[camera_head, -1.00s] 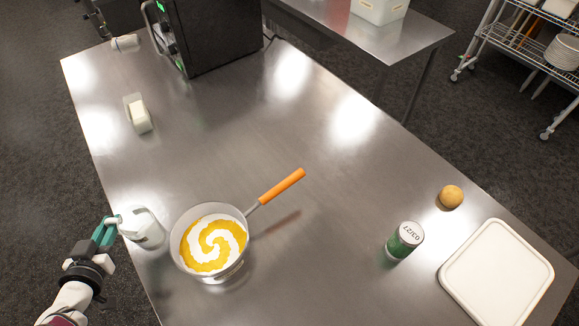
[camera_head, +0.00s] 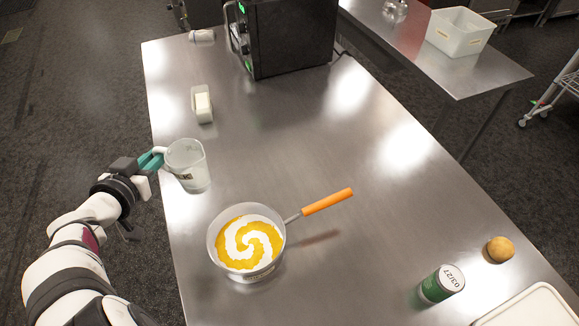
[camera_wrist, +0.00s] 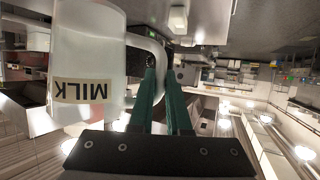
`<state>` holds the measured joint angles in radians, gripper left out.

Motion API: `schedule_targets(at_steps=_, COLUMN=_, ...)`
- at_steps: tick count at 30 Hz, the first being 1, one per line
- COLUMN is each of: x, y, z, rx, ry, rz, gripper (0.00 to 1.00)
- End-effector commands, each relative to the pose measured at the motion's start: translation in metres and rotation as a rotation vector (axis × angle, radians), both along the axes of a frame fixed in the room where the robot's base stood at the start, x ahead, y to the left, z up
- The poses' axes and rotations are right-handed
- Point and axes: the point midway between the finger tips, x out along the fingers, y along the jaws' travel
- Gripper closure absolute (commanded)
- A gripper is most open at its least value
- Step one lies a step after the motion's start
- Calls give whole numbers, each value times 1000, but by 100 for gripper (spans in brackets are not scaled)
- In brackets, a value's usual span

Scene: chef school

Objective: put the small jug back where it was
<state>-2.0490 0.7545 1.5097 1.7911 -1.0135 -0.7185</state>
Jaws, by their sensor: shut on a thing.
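The small jug (camera_head: 186,168) is white and translucent, and stands upright at the left edge of the steel table, beyond the saucepan. My gripper (camera_head: 152,160) comes from the left and is shut on its handle. I cannot tell whether its base touches the table. In the wrist view the jug (camera_wrist: 88,45) shows a MILK label, upside down in the picture, with its handle at the green fingers of my gripper (camera_wrist: 163,85).
A saucepan (camera_head: 272,270) with a yellow and white swirl stands nearer, its orange handle pointing right. A white butter dish (camera_head: 202,104) lies farther back, before a black oven (camera_head: 290,40). A green tin (camera_head: 441,284) and a round bun (camera_head: 499,249) are at right. The table's middle is clear.

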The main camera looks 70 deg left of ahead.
Motion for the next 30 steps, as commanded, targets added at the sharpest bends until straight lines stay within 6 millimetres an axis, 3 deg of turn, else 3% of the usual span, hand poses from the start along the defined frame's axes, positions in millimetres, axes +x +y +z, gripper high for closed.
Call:
schedule_targets(at_steps=8, x=75, y=23, z=22, rx=2, ry=1, rz=-33, gripper=100)
schedule_targets(at_steps=11, x=112, y=30, z=31, rx=2, ry=2, rz=-43, gripper=100)
schedule_targets(at_steps=15, x=178, y=35, z=45, rx=1, ry=1, rz=-55, gripper=100)
schedule_targets(at_steps=21, x=270, y=25, z=58, rx=-2, ry=1, rz=-55, gripper=100)
schedule_targets(at_steps=24, x=306, y=16, z=60, rx=-2, ry=2, rz=-51, gripper=100)
schedule_targets(at_steps=30, x=358, y=-5, z=60, rx=-2, ry=3, rz=-45, gripper=100)
